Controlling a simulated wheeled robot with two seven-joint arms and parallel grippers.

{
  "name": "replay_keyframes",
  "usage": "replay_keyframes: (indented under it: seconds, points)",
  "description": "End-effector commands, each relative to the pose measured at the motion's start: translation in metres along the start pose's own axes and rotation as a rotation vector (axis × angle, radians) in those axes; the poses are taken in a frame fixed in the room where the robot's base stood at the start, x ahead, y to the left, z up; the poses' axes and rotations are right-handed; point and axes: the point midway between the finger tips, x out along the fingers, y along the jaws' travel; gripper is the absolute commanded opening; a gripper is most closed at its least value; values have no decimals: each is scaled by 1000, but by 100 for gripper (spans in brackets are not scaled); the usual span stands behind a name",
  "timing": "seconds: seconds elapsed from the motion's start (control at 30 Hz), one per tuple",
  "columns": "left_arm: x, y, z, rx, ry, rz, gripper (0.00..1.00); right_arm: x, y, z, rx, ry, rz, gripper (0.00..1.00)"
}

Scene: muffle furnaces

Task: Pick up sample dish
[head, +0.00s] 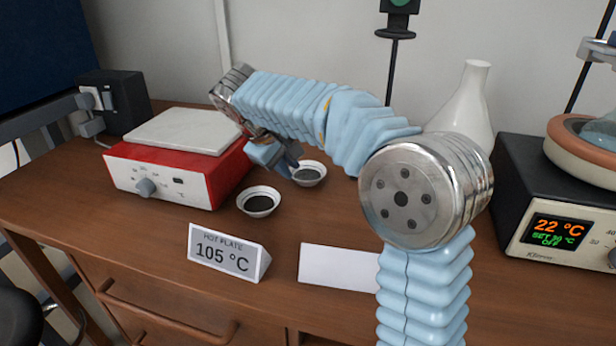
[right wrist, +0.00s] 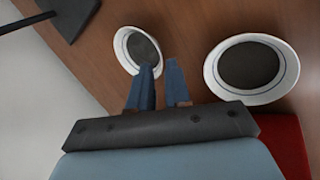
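Two small white sample dishes with dark grey contents stand on the wooden bench. The back dish (head: 312,181) is just right of my right gripper (head: 286,168); the front dish (head: 258,213) is nearer the bench edge. In the right wrist view, one dish (right wrist: 122,56) lies just beyond the fingertips and the other dish (right wrist: 210,72) is to the right. The right gripper (right wrist: 161,66) has its two blue fingers apart with nothing between them. The left fingertip overlaps the rim of the left dish in that view; contact cannot be told. My left gripper is not in view.
A red hot plate (head: 225,169) with a pale top stands left of the dishes. A white flask (head: 471,105) and a black heater (head: 540,185) stand right.

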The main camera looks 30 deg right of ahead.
Motion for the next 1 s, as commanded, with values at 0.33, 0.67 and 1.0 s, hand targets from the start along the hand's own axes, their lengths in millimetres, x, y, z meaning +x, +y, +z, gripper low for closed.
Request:
replay_keyframes:
  seconds: [0.33,0.67,1.0]
  points:
    - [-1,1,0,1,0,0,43,47,3,-5,-1,-3,0,18]
    - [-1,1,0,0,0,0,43,49,3,-5,0,-1,0,4]
    - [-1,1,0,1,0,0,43,49,3,-5,-1,-1,0,0]
